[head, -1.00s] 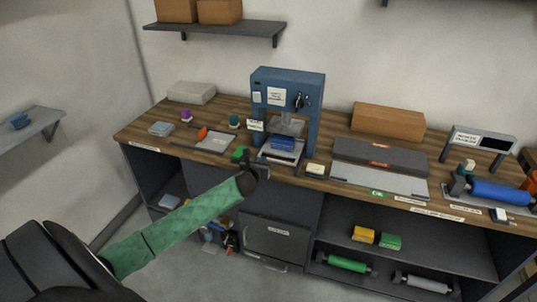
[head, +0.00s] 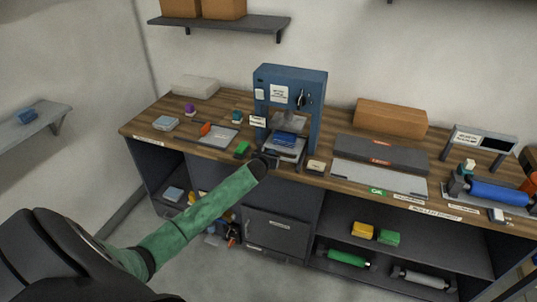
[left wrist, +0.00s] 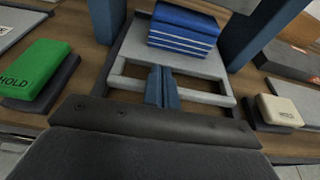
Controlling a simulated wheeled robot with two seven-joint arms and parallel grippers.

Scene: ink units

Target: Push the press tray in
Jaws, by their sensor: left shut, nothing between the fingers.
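The blue press (head: 290,82) stands at the back of the wooden counter. Its light grey tray (head: 284,154) sticks out at the front between the uprights. A blue striped block (head: 285,139) lies on the tray. In the left wrist view the tray (left wrist: 185,63) has a slotted front frame, with the blue block (left wrist: 184,32) behind it. My left gripper (head: 270,160) is at the tray's front, shut and empty. Its fingers (left wrist: 162,86) reach over the slot with tips near the tray plate; I cannot tell if they touch. My right gripper is out of view.
A green block (left wrist: 45,68) on a dark pad lies left of the tray, a cream block (left wrist: 280,110) right of it. A grey slab (head: 380,152) and brown box (head: 390,117) lie farther right. The counter's front edge runs below my gripper.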

